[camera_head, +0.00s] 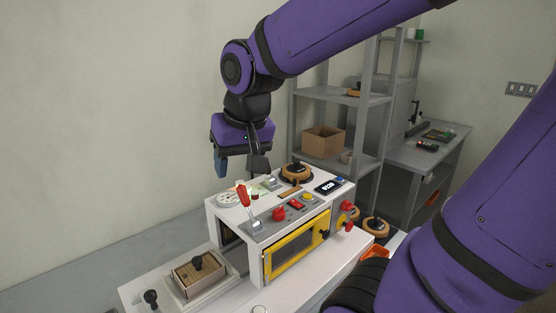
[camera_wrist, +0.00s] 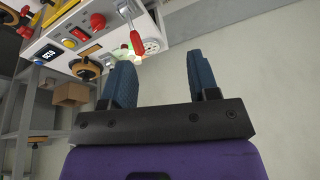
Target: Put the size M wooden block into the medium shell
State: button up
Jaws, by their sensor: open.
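My gripper (camera_head: 240,165) hangs above the left part of the white machine's top (camera_head: 222,212), open and empty. In the wrist view its two blue fingers stand apart with nothing between them (camera_wrist: 158,75). A wooden rectangular piece with a black knob (camera_head: 186,279) sits in a pale tray (camera_head: 170,286) left of the machine. I cannot tell whether this is the size M block or part of a shell. No size marking is readable, and I cannot single out the medium shell.
The machine has a red-handled lever (camera_head: 243,195), a yellow-framed door (camera_head: 297,247) and a display (camera_head: 328,187). A round wooden piece with a black knob (camera_head: 297,174) stands on top. Grey shelves behind hold a cardboard box (camera_head: 323,141). A grey workbench (camera_head: 400,160) stands at right.

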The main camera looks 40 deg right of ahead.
jog(key=s+d+r+n+t, duration=0.1)
jog(key=s+r+n, duration=0.1)
jog(key=s, duration=0.7)
jog(key=shift+s+d+r+n+t, duration=0.2)
jog(key=shift+r+n+t, duration=0.15)
jog(key=shift+r, duration=0.2)
